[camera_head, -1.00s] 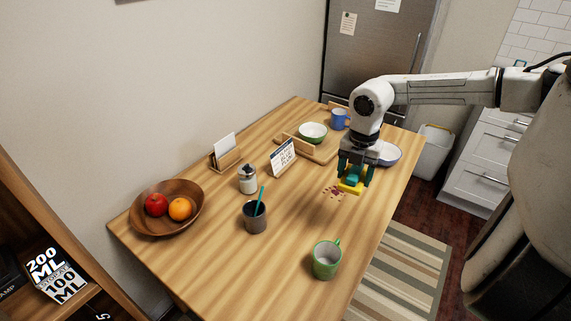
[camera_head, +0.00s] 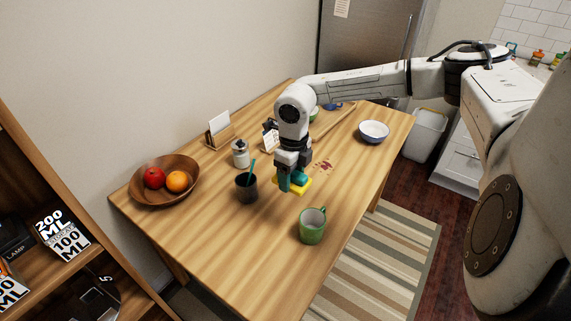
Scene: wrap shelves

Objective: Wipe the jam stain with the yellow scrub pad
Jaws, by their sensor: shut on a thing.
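The yellow scrub pad (camera_head: 303,187) has a teal handle (camera_head: 299,177) on top. My gripper (camera_head: 293,182) is shut on the handle and holds the pad low at the table top; I cannot tell whether the pad touches the wood. The jam stain (camera_head: 322,166) is a patch of dark red spots on the wooden table (camera_head: 268,262). It lies just right of and behind the pad, and the pad is not over its visible part.
A green mug (camera_head: 312,228) stands just in front of the pad. A dark cup with a teal stick (camera_head: 247,188) and a white jar (camera_head: 240,154) stand to the left. A wooden fruit bowl (camera_head: 150,192) is far left, a blue-rimmed bowl (camera_head: 373,132) back right. The front left table is clear.

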